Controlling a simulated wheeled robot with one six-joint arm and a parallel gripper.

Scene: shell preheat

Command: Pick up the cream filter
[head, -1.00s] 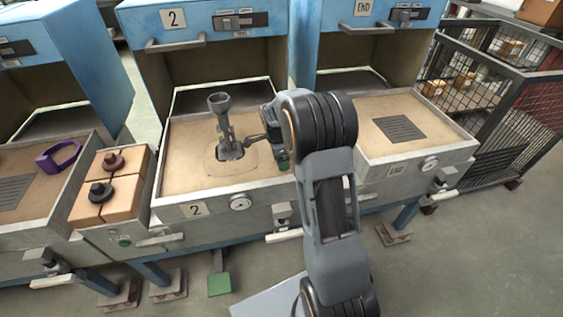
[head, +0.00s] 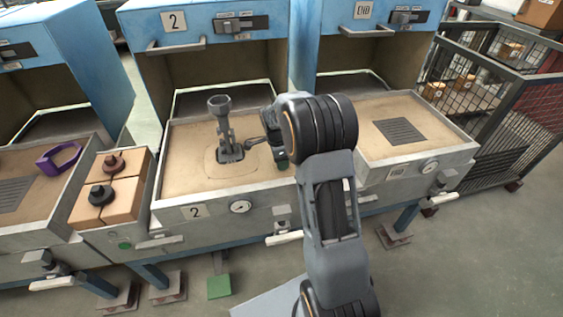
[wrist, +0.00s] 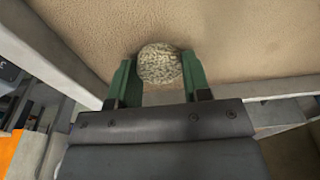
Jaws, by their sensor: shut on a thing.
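The cream filter (wrist: 158,64) is a round, speckled, cream-coloured piece with a porous face. In the wrist view it sits between the two green fingers of my gripper (wrist: 159,82), which are shut on it, one on each side. Behind it is the sandy bed of a tray (wrist: 240,40); I cannot tell whether the filter touches the sand. In the head view my gripper (head: 283,160) is at the right front of the sand tray marked 2, mostly hidden behind my arm. The filter is hidden there.
A grey upright tool (head: 224,130) stands in tray 2, left of my gripper. The tray's metal front rim (head: 215,194) is close by. Boxes with dark knobs (head: 110,182) and a purple ring (head: 60,158) are further left. The END tray (head: 432,125) with a grate is right.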

